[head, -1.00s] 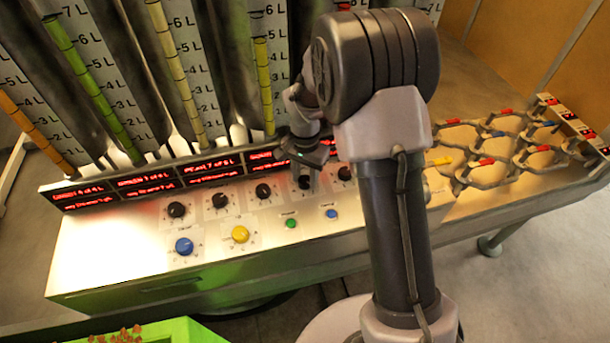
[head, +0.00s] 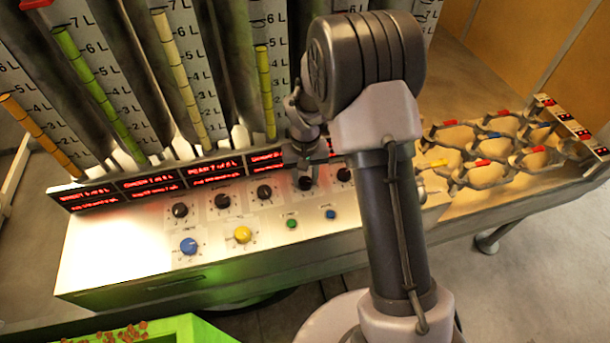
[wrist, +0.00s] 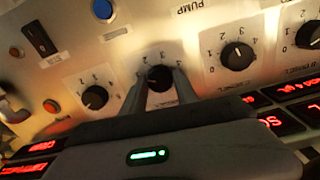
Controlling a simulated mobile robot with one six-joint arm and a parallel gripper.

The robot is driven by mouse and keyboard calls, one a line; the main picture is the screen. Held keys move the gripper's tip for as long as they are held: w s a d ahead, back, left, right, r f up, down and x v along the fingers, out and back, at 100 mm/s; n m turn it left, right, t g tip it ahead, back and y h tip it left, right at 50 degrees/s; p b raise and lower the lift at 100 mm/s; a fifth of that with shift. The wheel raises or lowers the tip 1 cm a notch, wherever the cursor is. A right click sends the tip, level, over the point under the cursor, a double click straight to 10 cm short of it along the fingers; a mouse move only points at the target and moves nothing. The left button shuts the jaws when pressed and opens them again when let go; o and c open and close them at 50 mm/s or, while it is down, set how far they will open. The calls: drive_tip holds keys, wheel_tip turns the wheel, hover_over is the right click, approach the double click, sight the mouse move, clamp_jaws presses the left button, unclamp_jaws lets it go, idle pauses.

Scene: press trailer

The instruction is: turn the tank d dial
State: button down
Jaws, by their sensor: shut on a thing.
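A row of black dials runs along the sloping panel in the head view. My gripper (head: 304,164) reaches down to the fourth dial from the left (head: 306,183), below the red displays. In the wrist view my gripper (wrist: 161,85) has a finger on either side of this black dial (wrist: 159,78) and is shut on it. A scale with numbers surrounds the dial. Its name label is hidden or too small to read, so I cannot confirm that it is tank D. Neighbouring black dials (wrist: 237,57) and (wrist: 95,97) stand clear of the fingers.
A blue knob (head: 189,246), a yellow knob (head: 243,234) and a green button (head: 292,223) sit nearer the panel's front. Tall gauge tubes (head: 264,90) rise behind the displays. A rack of metal rings (head: 490,150) stands right. A green bin (head: 185,330) is at lower left.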

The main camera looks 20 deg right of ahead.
sight(305, 181)
drive_tip(key=shift+n, duration=0.4)
drive_tip(key=c, duration=0.9)
unclamp_jaws()
wheel_tip(305, 181, up, 18)
drive_tip(key=p, duration=0.5)
drive_tip(key=shift+f, duration=0.25)
